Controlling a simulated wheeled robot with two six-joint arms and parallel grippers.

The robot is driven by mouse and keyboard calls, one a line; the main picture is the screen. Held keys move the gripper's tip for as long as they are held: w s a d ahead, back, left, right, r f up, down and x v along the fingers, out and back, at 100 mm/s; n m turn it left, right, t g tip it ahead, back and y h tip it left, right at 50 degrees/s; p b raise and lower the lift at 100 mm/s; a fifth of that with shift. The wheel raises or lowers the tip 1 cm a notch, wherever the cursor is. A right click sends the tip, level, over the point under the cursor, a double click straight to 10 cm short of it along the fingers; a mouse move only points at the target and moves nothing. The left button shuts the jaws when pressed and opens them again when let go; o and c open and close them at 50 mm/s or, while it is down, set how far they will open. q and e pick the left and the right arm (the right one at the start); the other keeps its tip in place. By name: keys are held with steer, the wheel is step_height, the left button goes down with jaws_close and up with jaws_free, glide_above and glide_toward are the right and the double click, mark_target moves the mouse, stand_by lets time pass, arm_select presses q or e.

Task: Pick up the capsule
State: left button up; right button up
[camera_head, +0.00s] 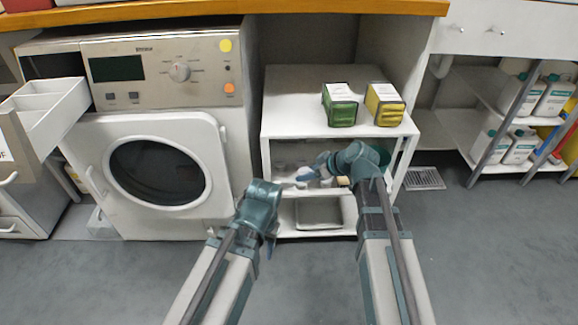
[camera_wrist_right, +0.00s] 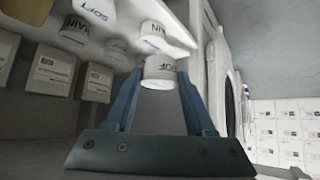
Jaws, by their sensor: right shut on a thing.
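The capsule (camera_wrist_right: 160,70) is a short white cylinder with dark lettering, partly readable as "OOF", in the right wrist view. My right gripper (camera_wrist_right: 161,76) is shut on it, with one blue finger on each side. In the head view my right gripper (camera_head: 308,175) reaches into the open shelf of the white cart, and the capsule is too small there to make out surely. My left gripper (camera_head: 269,246) hangs low in front of the cart, away from the capsule, and its jaws do not show clearly.
Pale boxes (camera_wrist_right: 50,72) stand at the left. The white cart (camera_head: 290,88) carries a green pack (camera_head: 340,105) and a yellow pack (camera_head: 385,105) on top. A washing machine (camera_head: 205,140) stands left.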

steer(key=s+d, duration=0.4)
steer(key=d, duration=0.5)
steer(key=shift+s, duration=0.4)
arm_select(q)
steer(key=shift+r, duration=0.15)
arm_select(e)
steer(key=shift+d+r, duration=0.1)
steer(key=shift+r, duration=0.05)
